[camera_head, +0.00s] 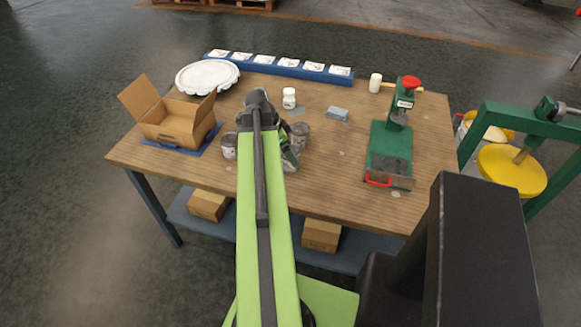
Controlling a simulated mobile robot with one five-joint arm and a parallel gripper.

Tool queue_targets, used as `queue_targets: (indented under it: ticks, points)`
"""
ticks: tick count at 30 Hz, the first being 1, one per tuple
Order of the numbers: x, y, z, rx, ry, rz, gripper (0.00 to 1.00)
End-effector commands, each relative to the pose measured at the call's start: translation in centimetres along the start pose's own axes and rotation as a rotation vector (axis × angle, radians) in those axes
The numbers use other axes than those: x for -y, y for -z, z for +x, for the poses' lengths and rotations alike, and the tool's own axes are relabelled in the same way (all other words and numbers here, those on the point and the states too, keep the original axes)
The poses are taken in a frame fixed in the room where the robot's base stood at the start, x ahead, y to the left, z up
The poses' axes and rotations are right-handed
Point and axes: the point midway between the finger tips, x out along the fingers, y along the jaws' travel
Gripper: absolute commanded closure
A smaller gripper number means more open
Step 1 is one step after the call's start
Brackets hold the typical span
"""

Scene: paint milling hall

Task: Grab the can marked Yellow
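Several small grey metal cans stand on the wooden table, close to my arm. One can (229,147) is left of the arm and another can (301,134) is right of it. A dark and green shape shows at the arm's right edge, partly hidden; I cannot tell what it is. I cannot read a Yellow mark on any can. My green arm reaches forward over the table, ending in a dark joint. The arm covers the space between the cans. I cannot make out my gripper's fingers or whether they hold anything.
The table (330,170) also holds an open cardboard box (172,130), a white round lid (207,76), a blue card rack (283,68), a white jar (289,98) and a green press (390,145). A green frame with a yellow disc (511,170) stands to the right.

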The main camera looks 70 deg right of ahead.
Motion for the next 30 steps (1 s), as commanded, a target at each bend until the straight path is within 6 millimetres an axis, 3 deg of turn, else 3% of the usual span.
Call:
queue_targets:
  ticks: [5,12,20,30]
  points:
    - [0.0,-0.1,1.1,0.000,0.000,0.000,0.10]
    - [0.0,-0.2,5.1,0.000,0.000,0.000,0.10]
    - [-0.1,0.0,4.9,0.000,0.001,-0.001,0.11]
    - [-0.1,0.0,4.9,0.000,0.001,-0.002,0.56]
